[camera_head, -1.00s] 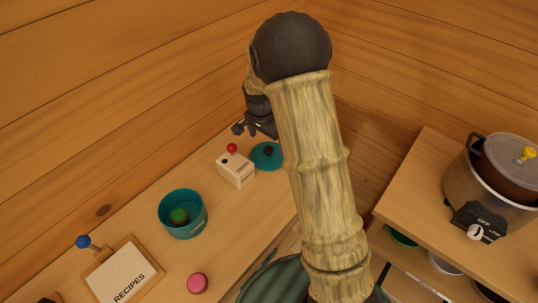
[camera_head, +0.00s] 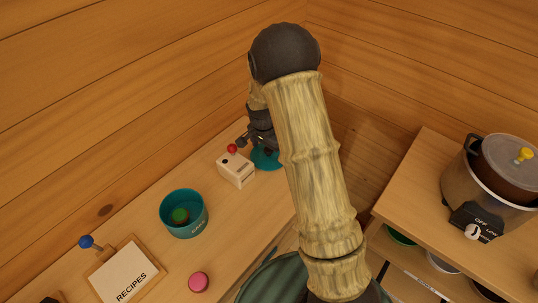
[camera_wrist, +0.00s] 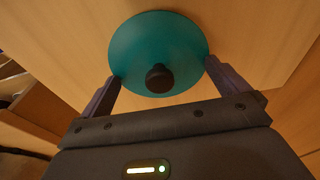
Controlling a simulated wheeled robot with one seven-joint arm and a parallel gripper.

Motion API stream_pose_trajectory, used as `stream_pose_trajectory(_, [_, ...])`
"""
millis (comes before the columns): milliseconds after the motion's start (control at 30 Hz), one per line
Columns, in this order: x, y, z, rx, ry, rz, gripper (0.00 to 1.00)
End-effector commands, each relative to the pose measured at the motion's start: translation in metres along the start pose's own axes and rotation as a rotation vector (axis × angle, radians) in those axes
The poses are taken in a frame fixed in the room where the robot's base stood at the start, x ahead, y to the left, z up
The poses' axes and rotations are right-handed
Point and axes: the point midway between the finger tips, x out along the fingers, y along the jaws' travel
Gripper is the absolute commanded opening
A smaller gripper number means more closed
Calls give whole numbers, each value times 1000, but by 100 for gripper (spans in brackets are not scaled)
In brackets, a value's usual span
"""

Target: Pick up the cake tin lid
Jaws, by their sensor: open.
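The cake tin lid (camera_wrist: 150,40) is a flat teal disc with a dark round knob (camera_wrist: 159,78) in its middle. It lies on the wooden counter, and in the head view the lid (camera_head: 266,161) is partly hidden by my gripper and arm. My gripper (camera_wrist: 161,90) is open, with one finger on either side of the knob in the wrist view. The fingertips overlap the lid's near edge there. In the head view my gripper (camera_head: 256,146) is just above the lid. I cannot tell whether the fingers touch it. The knob is not held.
A cream box with a red knob (camera_head: 236,170) stands close beside the lid. A teal tin (camera_head: 184,214) with a green thing inside, a pink round thing (camera_head: 199,282) and a recipes board (camera_head: 126,273) are nearer on the counter. A cooker (camera_head: 492,180) stands right. Log walls enclose the corner.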

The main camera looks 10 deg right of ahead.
Motion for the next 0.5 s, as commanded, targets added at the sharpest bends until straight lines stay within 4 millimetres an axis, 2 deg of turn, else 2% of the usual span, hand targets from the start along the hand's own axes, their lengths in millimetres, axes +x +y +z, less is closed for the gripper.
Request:
stream_pose_trajectory(67, [0,0,0,0,0,0,100])
stream_pose_trajectory(500, [2,1,1,0,-2,3,16])
